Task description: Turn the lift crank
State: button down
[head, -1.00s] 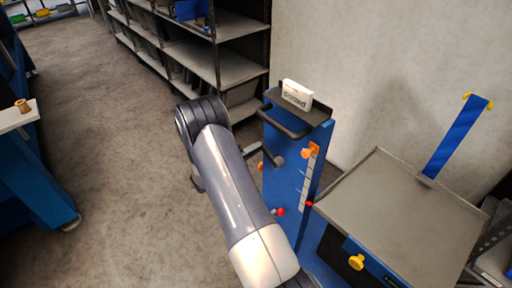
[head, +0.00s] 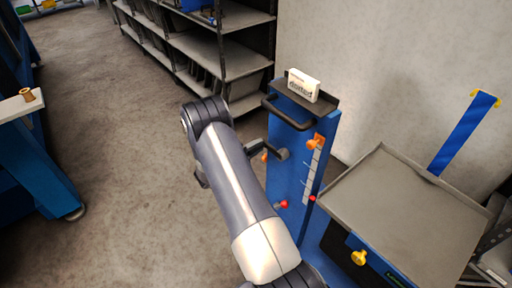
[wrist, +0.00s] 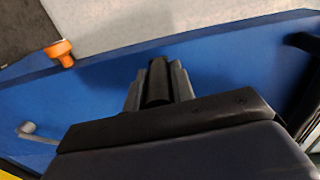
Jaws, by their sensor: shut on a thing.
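The lift is a blue column (head: 289,180) with a dark top handle, an orange pointer (head: 316,142) and a pale scale on its side. The dark grey crank (head: 283,154) sits on the column's face, beside my arm. In the wrist view, my gripper (wrist: 158,88) is shut on the black crank handle (wrist: 158,75), which stands between the two grey fingers. My own arm hides much of the gripper in the head view. The lift's grey tray (head: 405,195) is level at the right.
A white box (head: 304,85) lies on top of the column. Red knobs and a yellow knob (head: 358,257) stick out lower down. Shelving (head: 225,55) stands behind, and a blue bench (head: 40,170) is at the left. The floor between them is clear.

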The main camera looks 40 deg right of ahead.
jog(key=c, duration=1.2)
grip_release()
jog(key=a+b, duration=0.1)
jog(key=a, duration=0.9)
jog(key=shift+s+a, duration=0.4)
jog(key=shift+s, duration=0.05)
